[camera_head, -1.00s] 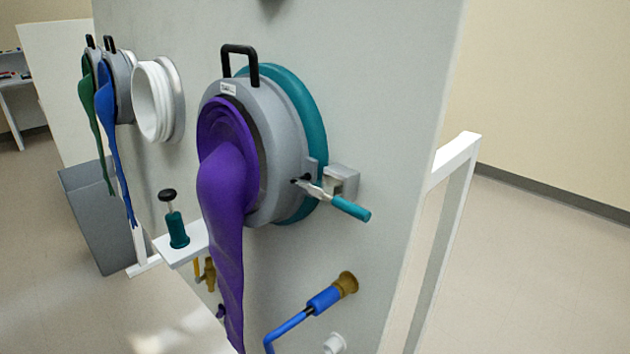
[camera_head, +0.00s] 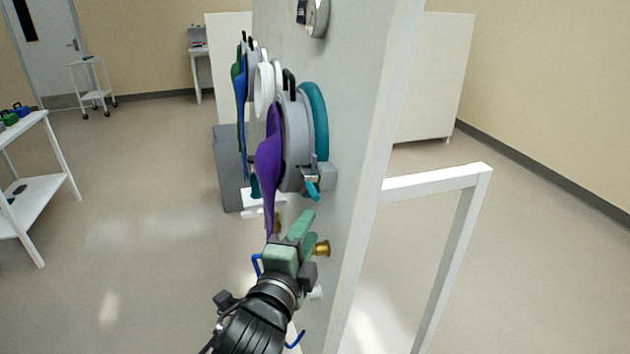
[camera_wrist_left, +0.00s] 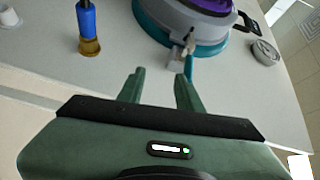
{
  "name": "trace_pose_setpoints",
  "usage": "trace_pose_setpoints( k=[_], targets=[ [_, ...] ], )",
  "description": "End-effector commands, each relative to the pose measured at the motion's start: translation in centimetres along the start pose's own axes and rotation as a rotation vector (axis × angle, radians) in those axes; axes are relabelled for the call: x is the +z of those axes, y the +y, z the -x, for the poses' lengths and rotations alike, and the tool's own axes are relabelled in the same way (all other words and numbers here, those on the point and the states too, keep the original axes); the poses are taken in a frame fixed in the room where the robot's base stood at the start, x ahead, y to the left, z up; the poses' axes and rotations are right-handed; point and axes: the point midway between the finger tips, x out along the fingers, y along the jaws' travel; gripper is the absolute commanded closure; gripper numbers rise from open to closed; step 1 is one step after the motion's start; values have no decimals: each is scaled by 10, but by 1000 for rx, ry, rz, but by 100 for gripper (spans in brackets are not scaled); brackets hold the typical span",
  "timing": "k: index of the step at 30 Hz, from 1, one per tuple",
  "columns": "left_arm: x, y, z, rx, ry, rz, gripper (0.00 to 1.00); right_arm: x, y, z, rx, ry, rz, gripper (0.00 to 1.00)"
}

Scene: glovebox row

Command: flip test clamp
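The test clamp is a small metal toggle with a teal handle (camera_head: 312,188), mounted at the right side of a grey ring (camera_head: 293,150) with a purple glove (camera_head: 268,165). In the left wrist view the clamp's teal handle (camera_wrist_left: 188,66) is just beyond the right fingertip. My left gripper (camera_head: 303,222) is green and sits below and in front of the clamp in the head view. In the left wrist view its two fingers (camera_wrist_left: 160,80) stand apart with nothing between them. My right gripper is not in view.
The grey panel (camera_head: 350,130) stands close on the right, with a white frame (camera_head: 440,182) jutting from it. A brass fitting (camera_head: 322,248) is right of my left gripper. A white shelf table (camera_head: 40,180) stands at left; open floor lies between.

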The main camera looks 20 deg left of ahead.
Motion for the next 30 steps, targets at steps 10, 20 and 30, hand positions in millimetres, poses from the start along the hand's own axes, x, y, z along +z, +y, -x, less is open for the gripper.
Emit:
trace_pose_setpoints(
  k=[10, 20, 30],
  targets=[
    [0, -44, -9, -70, -4, -42, 65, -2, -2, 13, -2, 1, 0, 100],
    [-1, -46, -55, -69, -2, -39, 65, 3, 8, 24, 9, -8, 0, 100],
    [0, -45, -62, -69, -1, -39, 65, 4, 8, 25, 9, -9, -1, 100]
  ],
)
